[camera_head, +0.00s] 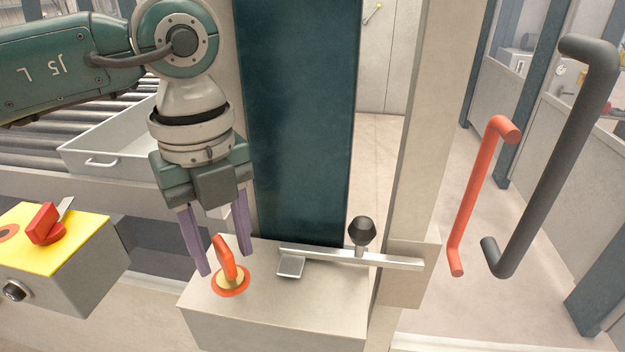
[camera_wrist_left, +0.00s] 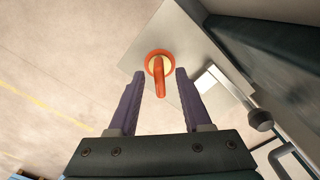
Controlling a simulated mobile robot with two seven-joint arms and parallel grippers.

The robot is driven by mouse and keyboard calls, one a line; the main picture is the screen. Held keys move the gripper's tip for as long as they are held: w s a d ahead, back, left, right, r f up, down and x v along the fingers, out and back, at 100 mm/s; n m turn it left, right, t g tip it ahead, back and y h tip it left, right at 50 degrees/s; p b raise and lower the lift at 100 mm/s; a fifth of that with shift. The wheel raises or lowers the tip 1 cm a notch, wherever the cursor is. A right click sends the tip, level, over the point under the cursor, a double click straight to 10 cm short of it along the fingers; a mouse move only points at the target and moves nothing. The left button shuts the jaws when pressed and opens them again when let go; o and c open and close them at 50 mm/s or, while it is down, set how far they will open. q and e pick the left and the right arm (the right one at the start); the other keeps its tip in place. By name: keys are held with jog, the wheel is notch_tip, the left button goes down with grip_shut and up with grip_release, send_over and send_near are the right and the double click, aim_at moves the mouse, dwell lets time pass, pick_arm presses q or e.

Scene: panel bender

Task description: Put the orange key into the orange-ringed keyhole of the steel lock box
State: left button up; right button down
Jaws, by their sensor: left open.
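The orange key (camera_head: 226,258) stands upright in the orange-ringed keyhole (camera_head: 231,289) on top of the steel lock box (camera_head: 290,318). A brass-coloured part shows at its base inside the ring. My left gripper (camera_head: 226,266) is open, pointing down, with its purple fingers on either side of the key. In the left wrist view the key (camera_wrist_left: 160,75) lies between the open fingertips, with gaps on both sides, and the orange ring shows around its base. How deep the key sits cannot be told. My right gripper is not in view.
A bar latch with a black knob (camera_head: 362,231) lies along the lock box's back edge. A yellow switch box with a red handle (camera_head: 45,224) stands at left. Red (camera_head: 478,195) and dark grey (camera_head: 560,155) handles are at right. A grey tray (camera_head: 112,150) sits on rollers behind.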

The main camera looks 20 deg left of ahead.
pick_arm(q)
jog(key=shift+r, duration=0.1)
notch_tip(320, 180, up, 10)
jog(key=shift+f+b, duration=0.15)
jog(key=shift+b, duration=0.65)
jog(key=shift+s, duration=0.15)
